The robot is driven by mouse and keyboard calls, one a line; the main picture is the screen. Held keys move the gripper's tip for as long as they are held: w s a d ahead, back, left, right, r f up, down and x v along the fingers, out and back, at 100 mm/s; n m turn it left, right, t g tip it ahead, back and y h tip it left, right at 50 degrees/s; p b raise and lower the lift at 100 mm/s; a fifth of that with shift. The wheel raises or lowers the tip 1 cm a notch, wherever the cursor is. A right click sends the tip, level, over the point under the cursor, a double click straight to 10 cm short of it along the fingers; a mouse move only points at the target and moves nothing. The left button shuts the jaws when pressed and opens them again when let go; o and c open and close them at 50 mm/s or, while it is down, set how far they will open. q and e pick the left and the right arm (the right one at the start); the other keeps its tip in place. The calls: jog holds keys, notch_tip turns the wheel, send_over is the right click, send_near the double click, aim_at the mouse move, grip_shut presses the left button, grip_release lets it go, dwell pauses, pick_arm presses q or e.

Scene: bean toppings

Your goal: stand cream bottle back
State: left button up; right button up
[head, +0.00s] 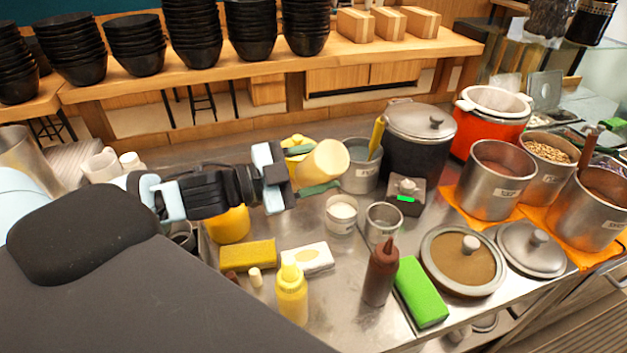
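My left gripper (314,172) reaches in from the left over the steel counter. Its fingers are closed around a pale cream-yellow bottle (325,162), which is tipped well over, with its pale round end facing right. The bottle is held above the counter, left of a steel pot with a yellow handle in it. Part of the bottle is hidden behind the gripper. My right gripper is not in view.
A yellow squeeze bottle (292,296) and a brown bottle (380,274) stand at the front, near a green block (420,292). A white-filled cup (341,214) and an open steel cup (383,222) stand below the held bottle. Large pots (495,180) crowd the right.

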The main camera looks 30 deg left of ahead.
pick_arm(q)
jog(key=shift+w+m, duration=0.1)
jog(key=shift+m, duration=0.3)
jog(key=shift+w+a, duration=0.1)
jog(key=shift+w, duration=0.05)
jog(key=m, duration=0.2)
jog(key=shift+r+m, duration=0.3)
jog(key=shift+m, duration=0.1)
jog(key=m+b, duration=0.2)
jog(key=m, duration=0.5)
jog(key=shift+m, duration=0.4)
jog(key=m+b, duration=0.1)
jog(key=m, duration=0.2)
jog(key=shift+r+m, duration=0.15)
jog(key=shift+m, duration=0.25)
jog(key=m, duration=0.3)
jog(key=shift+r+b, duration=0.15)
jog(key=shift+b, duration=0.15)
jog(key=shift+r+m, duration=0.2)
jog(key=shift+m, duration=0.9)
jog(key=m, duration=0.4)
jog(key=shift+m, duration=1.7)
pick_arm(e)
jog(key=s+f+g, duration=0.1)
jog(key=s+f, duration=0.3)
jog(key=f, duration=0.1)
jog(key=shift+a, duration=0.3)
